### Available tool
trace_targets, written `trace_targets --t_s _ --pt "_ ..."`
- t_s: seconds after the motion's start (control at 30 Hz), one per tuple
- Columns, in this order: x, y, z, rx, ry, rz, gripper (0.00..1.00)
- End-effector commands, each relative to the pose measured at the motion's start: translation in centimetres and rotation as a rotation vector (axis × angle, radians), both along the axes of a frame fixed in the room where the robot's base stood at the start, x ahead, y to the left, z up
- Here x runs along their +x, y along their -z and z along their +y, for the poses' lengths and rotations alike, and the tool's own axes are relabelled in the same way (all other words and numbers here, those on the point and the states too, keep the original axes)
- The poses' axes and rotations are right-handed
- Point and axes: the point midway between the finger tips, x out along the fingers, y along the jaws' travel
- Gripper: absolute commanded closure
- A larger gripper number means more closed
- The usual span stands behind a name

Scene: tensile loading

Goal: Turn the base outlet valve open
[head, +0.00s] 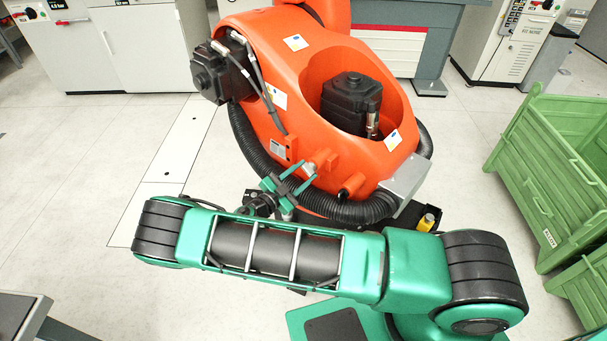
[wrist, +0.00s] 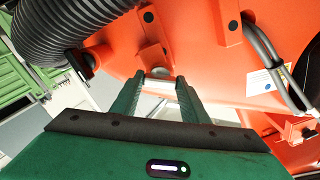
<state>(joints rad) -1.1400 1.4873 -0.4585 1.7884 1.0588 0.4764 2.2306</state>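The base outlet valve appears to be the small silver-grey fitting (head: 322,158) low on the orange robot's base. In the wrist view a pale silver part (wrist: 158,86) of it shows between my fingertips, against the orange casting. My gripper (head: 304,173) has green fingers pointing up at this fitting. In the wrist view my gripper (wrist: 160,80) has its two fingers spread, with the silver part between or just beyond the tips. I cannot tell whether either finger touches it. The handle's turn position is not clear.
The large orange robot (head: 262,125) fills the centre, with a black corrugated hose (head: 258,158) curving round its base. A small yellow-topped part (head: 427,221) stands at its right. Green crates (head: 548,170) are at the right. White cabinets line the back. Floor at left is clear.

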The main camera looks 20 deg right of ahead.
Motion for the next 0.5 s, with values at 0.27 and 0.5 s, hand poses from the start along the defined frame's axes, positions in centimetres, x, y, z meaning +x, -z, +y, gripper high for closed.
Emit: trace_targets --t_s 0.27,0.5 --pt "-0.17 0.05 -0.03 -0.027 0.008 0.042 0.82" --pt "-0.20 0.06 -0.01 -0.105 0.009 0.165 0.82"
